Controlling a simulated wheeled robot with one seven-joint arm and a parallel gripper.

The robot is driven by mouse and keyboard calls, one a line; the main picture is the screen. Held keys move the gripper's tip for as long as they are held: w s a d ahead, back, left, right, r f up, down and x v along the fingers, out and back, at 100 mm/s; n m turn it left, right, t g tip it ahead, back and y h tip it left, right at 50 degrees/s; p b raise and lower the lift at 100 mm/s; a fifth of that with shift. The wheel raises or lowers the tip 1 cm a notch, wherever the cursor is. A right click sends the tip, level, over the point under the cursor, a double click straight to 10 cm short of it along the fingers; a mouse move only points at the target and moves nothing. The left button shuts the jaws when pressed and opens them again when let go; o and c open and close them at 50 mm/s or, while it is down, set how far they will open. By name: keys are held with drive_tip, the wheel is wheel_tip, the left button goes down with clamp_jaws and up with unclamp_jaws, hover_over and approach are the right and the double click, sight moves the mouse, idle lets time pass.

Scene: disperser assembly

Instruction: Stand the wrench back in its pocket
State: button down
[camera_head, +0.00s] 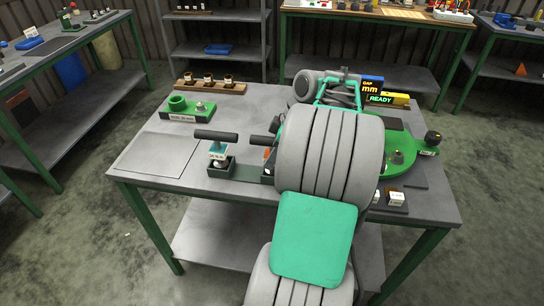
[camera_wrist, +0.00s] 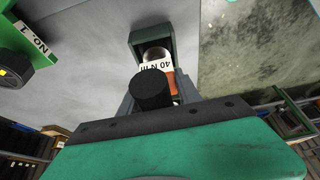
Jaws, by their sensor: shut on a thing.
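The orange wrench (camera_wrist: 173,82), with a white "40 N m" label and a black handle (camera_wrist: 152,90), is between my gripper's fingers (camera_wrist: 156,98) in the wrist view. My gripper is shut on it. Its rounded lower end is at the opening of a dark green pocket (camera_wrist: 137,38); I cannot tell how deep it sits. In the head view only its black handle (camera_head: 262,140) and a bit of orange show; my arm hides the rest and the gripper. A teal wrench (camera_head: 218,151) with a black handle stands in the left pocket (camera_head: 213,172).
A green holder (camera_head: 178,115) and a wooden strip with several pieces (camera_head: 222,88) stand behind on the table. A green round fixture (camera_head: 412,158) and small white-topped blocks (camera_head: 396,198) are to the right. The table's left part (camera_head: 155,155) is clear.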

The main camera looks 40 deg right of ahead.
drive_tip(key=shift+f, duration=0.15)
drive_tip(key=c, duration=0.8)
unclamp_jaws()
drive_tip(key=shift+c, duration=0.2)
